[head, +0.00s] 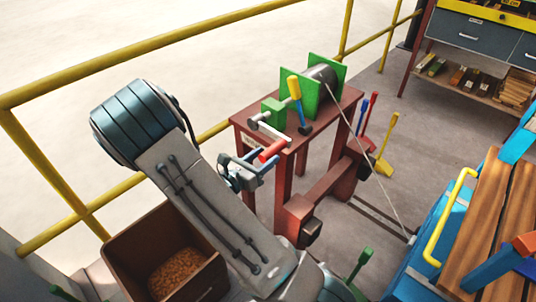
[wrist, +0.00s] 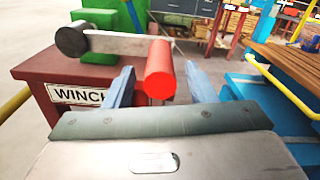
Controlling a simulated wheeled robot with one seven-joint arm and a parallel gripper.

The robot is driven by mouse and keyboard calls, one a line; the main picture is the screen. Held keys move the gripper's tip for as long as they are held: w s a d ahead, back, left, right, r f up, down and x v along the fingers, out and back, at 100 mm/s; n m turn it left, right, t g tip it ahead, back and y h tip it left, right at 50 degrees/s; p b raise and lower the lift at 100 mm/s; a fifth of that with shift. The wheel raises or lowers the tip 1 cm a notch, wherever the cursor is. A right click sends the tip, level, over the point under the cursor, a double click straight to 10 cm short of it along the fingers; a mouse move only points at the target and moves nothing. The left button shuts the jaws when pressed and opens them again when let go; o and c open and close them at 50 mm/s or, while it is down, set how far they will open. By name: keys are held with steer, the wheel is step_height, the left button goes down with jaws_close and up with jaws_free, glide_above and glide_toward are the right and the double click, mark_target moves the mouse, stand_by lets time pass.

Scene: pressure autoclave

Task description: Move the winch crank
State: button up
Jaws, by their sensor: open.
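The winch crank has a red cylindrical handle (head: 272,151) and a pale grey arm (head: 268,133), on the near side of the green winch (head: 315,85). In the wrist view the red handle (wrist: 160,70) points toward me, and the crank arm (wrist: 118,43) runs left to a dark round hub (wrist: 72,39). My gripper (head: 250,166) is open, just below and left of the handle in the head view. In the wrist view its blue fingers (wrist: 158,72) stand on either side of the handle's near end, with visible gaps. I cannot tell how deep the handle sits between them.
The winch stands on a dark red table (head: 241,119) labelled WINCH. A yellow-handled lever (head: 294,88) rises close beside the crank. A cable runs from the drum to the blue frame (head: 415,262) at right. Yellow railing (head: 150,58) runs behind, and a brown box (head: 135,250) stands lower left.

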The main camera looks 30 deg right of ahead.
steer(key=shift+x, duration=1.15)
jaws_close()
steer(key=shift+a+f, duration=0.1)
